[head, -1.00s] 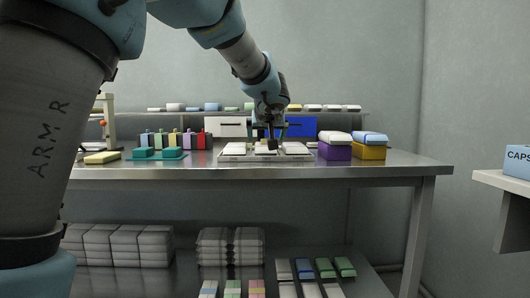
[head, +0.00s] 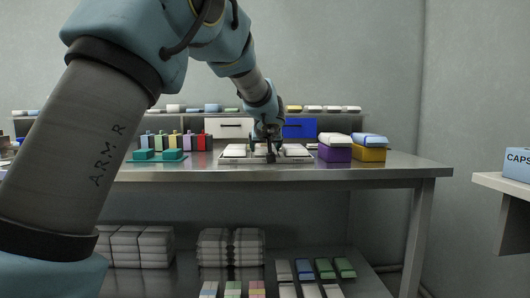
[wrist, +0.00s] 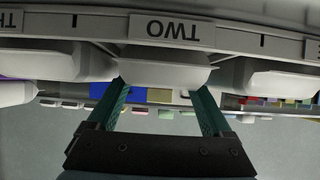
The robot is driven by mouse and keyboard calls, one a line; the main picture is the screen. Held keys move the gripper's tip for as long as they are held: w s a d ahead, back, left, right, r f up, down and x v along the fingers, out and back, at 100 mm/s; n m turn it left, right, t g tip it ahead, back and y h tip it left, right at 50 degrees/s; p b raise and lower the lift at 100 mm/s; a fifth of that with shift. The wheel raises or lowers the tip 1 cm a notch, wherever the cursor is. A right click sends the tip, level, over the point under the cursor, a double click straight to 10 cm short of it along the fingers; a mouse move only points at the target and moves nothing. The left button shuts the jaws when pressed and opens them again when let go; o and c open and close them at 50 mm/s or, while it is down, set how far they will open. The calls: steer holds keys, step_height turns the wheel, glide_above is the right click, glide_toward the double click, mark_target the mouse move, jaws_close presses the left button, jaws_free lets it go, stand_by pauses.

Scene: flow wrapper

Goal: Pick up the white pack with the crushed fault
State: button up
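A tray (head: 312,159) on the steel bench holds three white packs: left (head: 234,151), middle (head: 262,150) and right (head: 297,150). In the wrist view, which is upside down, the middle pack (wrist: 165,72) sits behind a label reading TWO (wrist: 172,30), with a white pack on each side (wrist: 275,78). My gripper (head: 268,153) is low over the middle pack. In the wrist view my gripper (wrist: 160,92) is open, its fingertips near the two ends of the middle pack; contact cannot be told. No crushed fault is clear on any pack.
A purple box (head: 334,153) and a yellow box (head: 369,155), topped with packs, stand right of the tray. Teal blocks (head: 160,155) and coloured boxes stand left. A shelf (head: 350,109) with small packs runs behind. The bench's right end (head: 415,165) is clear.

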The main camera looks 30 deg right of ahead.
steer(key=c, duration=0.9)
steer(key=shift+r, duration=0.15)
